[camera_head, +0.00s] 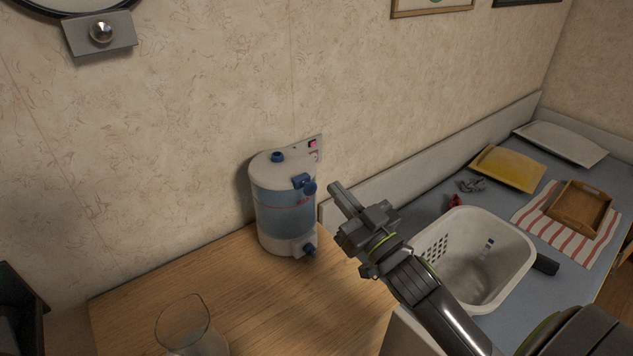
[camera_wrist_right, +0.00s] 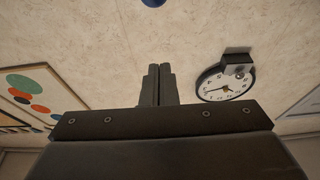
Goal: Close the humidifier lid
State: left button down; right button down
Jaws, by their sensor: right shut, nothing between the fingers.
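The humidifier (camera_head: 284,208) stands upright on the wooden table against the wall in the head view. It has a pale body with a bluish clear tank, a white top with a blue knob, and a blue part at its upper front. Its lid (camera_head: 276,168) looks down on the body, though I cannot tell if it is fully closed. My right gripper (camera_head: 343,197) is just right of the humidifier, apart from it, with its fingers together and empty. The right wrist view shows the shut fingers (camera_wrist_right: 157,84) pointing toward the wall. My left gripper is not in view.
A clear glass (camera_head: 185,325) stands on the wooden table (camera_head: 245,300) at the front. A white basket (camera_head: 490,225), a yellow tray (camera_head: 508,168) and a wooden tray (camera_head: 580,208) on a striped cloth lie on the blue surface to the right. The table left of the humidifier is clear.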

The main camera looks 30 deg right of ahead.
jog(key=w+a+f, duration=0.1)
jog(key=w, duration=0.6)
jog(key=shift+w+f, duration=0.2)
jog(key=shift+f, duration=0.15)
